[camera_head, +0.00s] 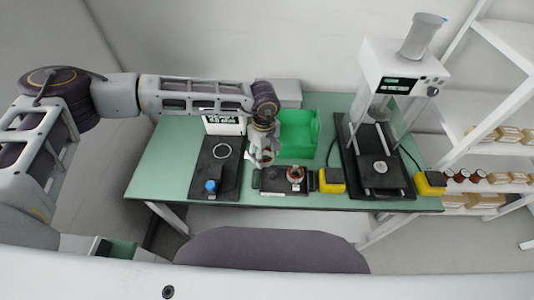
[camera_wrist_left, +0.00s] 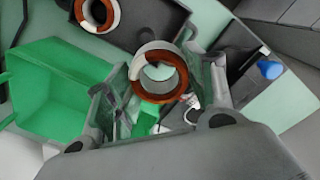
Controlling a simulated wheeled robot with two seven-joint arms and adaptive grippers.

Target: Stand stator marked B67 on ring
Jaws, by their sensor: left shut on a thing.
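My left gripper (camera_head: 262,152) is shut on a stator (camera_wrist_left: 158,75), a short grey cylinder with copper windings, held above the table. In the head view this stator (camera_head: 266,158) is mostly covered by the fingers. A second copper-wound stator (camera_head: 296,173) sits on a small black tray (camera_head: 271,181); it also shows in the left wrist view (camera_wrist_left: 97,12). No B67 mark is legible on either. A pale ring (camera_head: 222,151) lies on the black plate (camera_head: 206,174) with a blue knob (camera_head: 211,186), left of the gripper. My right gripper is out of view.
A green bin (camera_head: 313,140) stands behind the black tray. A white display unit (camera_head: 224,123) is behind the plate. Yellow blocks (camera_head: 331,181) flank a tall press (camera_head: 388,75) at right. Shelves with boxes are farther right. The table's left end (camera_head: 160,165) is clear.

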